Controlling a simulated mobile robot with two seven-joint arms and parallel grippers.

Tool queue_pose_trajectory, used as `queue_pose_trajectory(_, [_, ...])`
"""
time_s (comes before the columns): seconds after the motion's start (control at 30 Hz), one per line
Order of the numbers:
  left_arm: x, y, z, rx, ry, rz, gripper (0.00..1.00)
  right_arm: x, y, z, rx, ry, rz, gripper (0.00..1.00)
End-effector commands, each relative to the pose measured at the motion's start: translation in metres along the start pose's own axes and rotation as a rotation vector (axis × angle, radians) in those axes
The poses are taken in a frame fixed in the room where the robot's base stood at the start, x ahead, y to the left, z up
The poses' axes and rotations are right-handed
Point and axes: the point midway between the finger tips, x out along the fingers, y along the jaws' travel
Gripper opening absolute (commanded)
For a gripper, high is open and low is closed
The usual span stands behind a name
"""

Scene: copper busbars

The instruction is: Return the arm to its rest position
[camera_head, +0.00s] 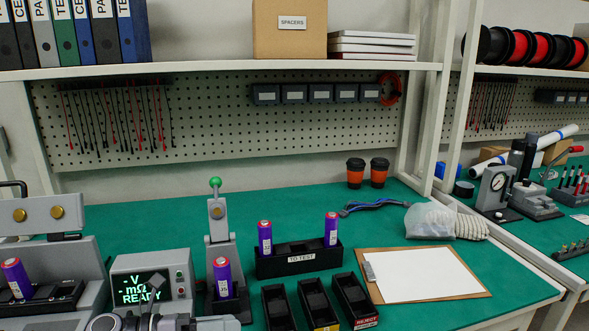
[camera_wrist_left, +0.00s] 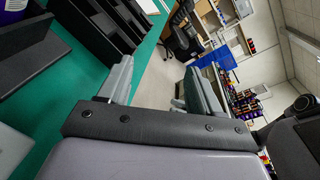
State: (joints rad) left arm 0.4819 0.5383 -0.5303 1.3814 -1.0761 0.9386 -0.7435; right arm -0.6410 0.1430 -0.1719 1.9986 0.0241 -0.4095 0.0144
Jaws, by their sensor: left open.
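My left gripper (camera_wrist_left: 158,78) shows in the left wrist view with its two grey fingers apart and nothing between them. Floor shows beyond the gap. In the head view parts of my left arm (camera_head: 165,323) lie along the bottom edge, in front of the meter; the fingers are hard to make out there. My right gripper is in neither view.
A meter reading READY (camera_head: 147,288), a lever fixture (camera_head: 217,248) with a purple cell (camera_head: 222,278), a "TO TEST" rack (camera_head: 300,262), black bins (camera_head: 315,303) and a clipboard (camera_head: 425,273) stand on the green bench. Bare bench lies behind the rack.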

Motion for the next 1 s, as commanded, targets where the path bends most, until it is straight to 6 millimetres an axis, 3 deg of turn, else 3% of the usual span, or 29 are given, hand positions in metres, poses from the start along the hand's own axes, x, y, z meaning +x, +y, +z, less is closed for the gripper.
queue_pose_trajectory(0.03, [0.006, -0.011, -0.004, -0.115, -0.084, -0.021, 0.64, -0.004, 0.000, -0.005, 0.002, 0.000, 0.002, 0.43])
queue_pose_trajectory(0.2, [0.007, -0.024, -0.011, -0.539, -0.379, -0.055, 0.64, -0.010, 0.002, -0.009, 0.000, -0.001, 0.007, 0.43])
queue_pose_trajectory(0.37, [-0.011, -0.021, -0.030, -0.974, -0.642, -0.058, 0.64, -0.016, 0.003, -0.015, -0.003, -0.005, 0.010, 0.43])
queue_pose_trajectory(0.47, [-0.028, -0.015, -0.053, -1.257, -0.802, -0.048, 0.64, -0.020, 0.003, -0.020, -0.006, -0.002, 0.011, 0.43])
queue_pose_trajectory(0.63, [-0.062, -0.009, -0.112, -1.742, -1.072, -0.005, 0.64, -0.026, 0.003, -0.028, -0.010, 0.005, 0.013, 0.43])
queue_pose_trajectory(0.8, [-0.092, -0.019, -0.180, -2.169, -1.314, 0.057, 0.64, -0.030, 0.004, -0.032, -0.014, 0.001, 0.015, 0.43])
queue_pose_trajectory(1.0, [-0.110, -0.037, -0.231, -2.452, -1.481, 0.110, 0.64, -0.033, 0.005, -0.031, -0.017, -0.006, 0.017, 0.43])
